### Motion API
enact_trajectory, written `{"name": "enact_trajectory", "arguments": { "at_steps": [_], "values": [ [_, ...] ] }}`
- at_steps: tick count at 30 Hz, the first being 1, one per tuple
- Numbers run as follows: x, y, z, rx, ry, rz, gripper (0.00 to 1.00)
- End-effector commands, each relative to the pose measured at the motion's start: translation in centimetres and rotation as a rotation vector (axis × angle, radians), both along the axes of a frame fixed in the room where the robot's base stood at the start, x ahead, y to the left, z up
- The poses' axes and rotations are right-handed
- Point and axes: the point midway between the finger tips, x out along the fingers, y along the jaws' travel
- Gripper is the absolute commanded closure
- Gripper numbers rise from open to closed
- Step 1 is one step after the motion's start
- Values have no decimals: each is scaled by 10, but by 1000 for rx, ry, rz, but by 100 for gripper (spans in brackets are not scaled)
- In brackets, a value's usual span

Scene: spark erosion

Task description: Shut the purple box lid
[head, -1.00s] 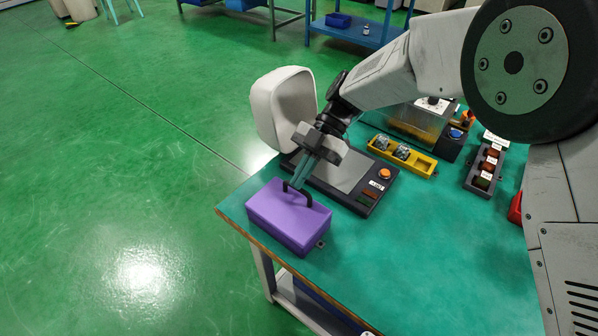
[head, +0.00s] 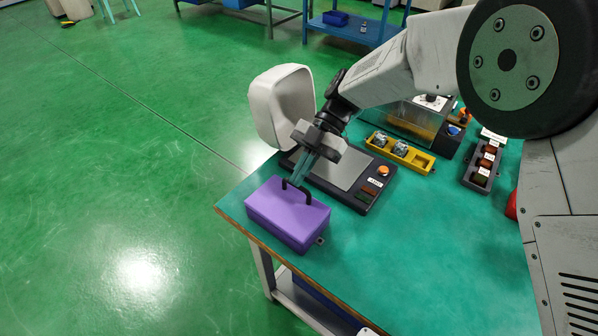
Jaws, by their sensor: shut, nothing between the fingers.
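The purple box (head: 287,229) sits near the left corner of the green table. Its purple lid (head: 282,212) lies flat on top, and I see no gap between lid and box. A black handle (head: 301,191) stands on the lid's far side. My gripper (head: 297,182) is shut, its teal fingers pointing down at the handle from behind. The fingertips are at or very close to the handle; I cannot tell whether they touch it.
Behind the box is a dark panel (head: 364,198) with a grey plate and an orange button. A yellow tray (head: 416,160) with metal parts and a dark block (head: 471,178) of coloured buttons stand further right. The table's front right is clear.

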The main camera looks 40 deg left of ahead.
Motion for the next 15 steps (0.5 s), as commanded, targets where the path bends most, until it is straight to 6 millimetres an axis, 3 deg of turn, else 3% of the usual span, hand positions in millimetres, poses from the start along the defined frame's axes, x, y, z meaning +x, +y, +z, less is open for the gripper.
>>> {"name": "enact_trajectory", "arguments": {
  "at_steps": [1,7,15],
  "values": [
    [7,-4,0,-6,-15,-7,100],
    [-2,-2,41,6,-6,0,100],
    [57,1,27,5,-3,2,100]
  ]
}}
